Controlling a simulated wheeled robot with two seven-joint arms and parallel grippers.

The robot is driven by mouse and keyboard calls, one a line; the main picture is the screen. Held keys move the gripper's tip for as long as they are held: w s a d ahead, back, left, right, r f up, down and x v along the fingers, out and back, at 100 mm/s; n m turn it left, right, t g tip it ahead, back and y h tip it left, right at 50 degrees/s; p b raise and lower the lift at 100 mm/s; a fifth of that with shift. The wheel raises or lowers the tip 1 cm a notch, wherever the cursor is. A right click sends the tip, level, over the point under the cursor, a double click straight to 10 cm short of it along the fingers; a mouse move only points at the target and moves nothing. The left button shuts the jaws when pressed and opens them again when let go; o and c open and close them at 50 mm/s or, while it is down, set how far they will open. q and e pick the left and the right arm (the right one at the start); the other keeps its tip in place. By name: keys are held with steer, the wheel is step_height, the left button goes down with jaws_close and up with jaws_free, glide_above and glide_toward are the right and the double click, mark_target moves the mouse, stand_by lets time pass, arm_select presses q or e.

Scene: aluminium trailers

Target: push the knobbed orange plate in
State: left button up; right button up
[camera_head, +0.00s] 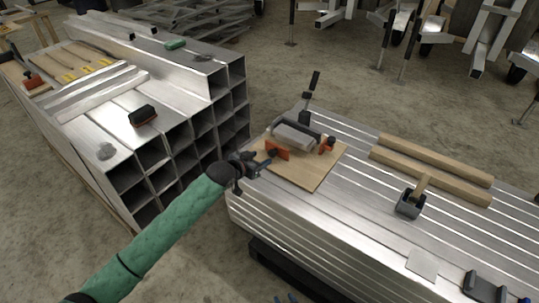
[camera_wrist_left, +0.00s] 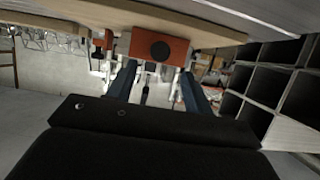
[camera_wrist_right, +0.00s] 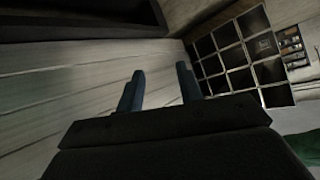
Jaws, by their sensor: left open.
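The knobbed orange plate (camera_head: 281,146) stands upright at the left side of a wooden board, beside a grey block (camera_head: 298,136). In the left wrist view the orange plate (camera_wrist_left: 142,46) faces me, with its round dark knob (camera_wrist_left: 160,50) near the middle. My left gripper (camera_head: 264,164) is just left of and in front of the plate. Its fingers (camera_wrist_left: 158,85) are apart, on either side below the knob, with nothing between them; contact cannot be told. My right gripper (camera_head: 286,298) barely shows at the bottom edge; its fingers (camera_wrist_right: 160,88) are apart and empty.
The wooden board (camera_head: 316,176) lies on stacked aluminium planks (camera_head: 350,222). Wooden beams (camera_head: 432,168) and a mallet (camera_head: 411,203) lie to the right. Square aluminium tubes (camera_head: 184,142) are stacked left.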

mark_target(271, 154)
arm_select(q)
steer(key=x, duration=0.5)
steer(key=shift+w+d+f+b, duration=0.15)
steer(key=shift+w+d+b, duration=0.1)
steer(key=shift+w+b, duration=0.1)
steer(key=shift+w+d+f, duration=0.2)
steer(key=shift+w+d, duration=0.15)
steer(key=shift+w, duration=0.05)
arm_select(e)
steer(key=w+r+t, duration=0.3)
steer(key=w+r, duration=0.2)
steer(key=r, duration=0.3)
steer(key=shift+a+r+y, duration=0.25)
steer(key=shift+a+y, duration=0.05)
